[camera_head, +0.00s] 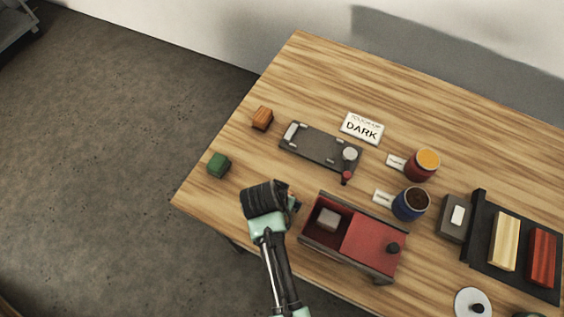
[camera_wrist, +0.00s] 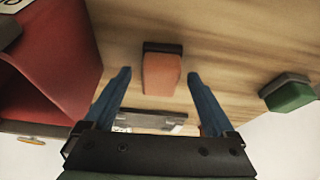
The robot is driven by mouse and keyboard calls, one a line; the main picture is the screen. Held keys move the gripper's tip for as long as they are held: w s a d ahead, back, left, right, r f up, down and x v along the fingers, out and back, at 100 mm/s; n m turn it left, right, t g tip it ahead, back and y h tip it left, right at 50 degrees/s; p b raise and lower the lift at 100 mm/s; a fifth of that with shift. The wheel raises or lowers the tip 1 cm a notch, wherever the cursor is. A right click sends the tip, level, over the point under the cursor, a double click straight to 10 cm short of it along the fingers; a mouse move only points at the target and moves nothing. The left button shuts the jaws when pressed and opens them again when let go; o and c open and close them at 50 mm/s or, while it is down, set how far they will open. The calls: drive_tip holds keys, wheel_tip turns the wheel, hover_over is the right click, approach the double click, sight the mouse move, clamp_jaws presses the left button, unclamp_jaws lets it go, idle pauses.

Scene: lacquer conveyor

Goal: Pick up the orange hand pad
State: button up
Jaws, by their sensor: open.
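The orange hand pad (camera_wrist: 161,74) shows in the wrist view as an orange block with a dark strip along one end. It lies on the wood, between the lines of my two fingers and ahead of their tips. My gripper (camera_wrist: 160,88) is open, with one blue finger on each side and nothing held. In the head view my gripper (camera_head: 280,198) is low over the table's near left part, left of the red box.
The red box (camera_head: 372,245) stands close on the right. A green block (camera_head: 218,165) and an orange-brown block (camera_head: 262,118) lie near the left edge. A grey tray (camera_head: 318,148) lies beyond, with jars (camera_head: 422,164) to its right. Bare wood separates these blocks.

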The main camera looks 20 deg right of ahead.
clamp_jaws()
idle(0.3)
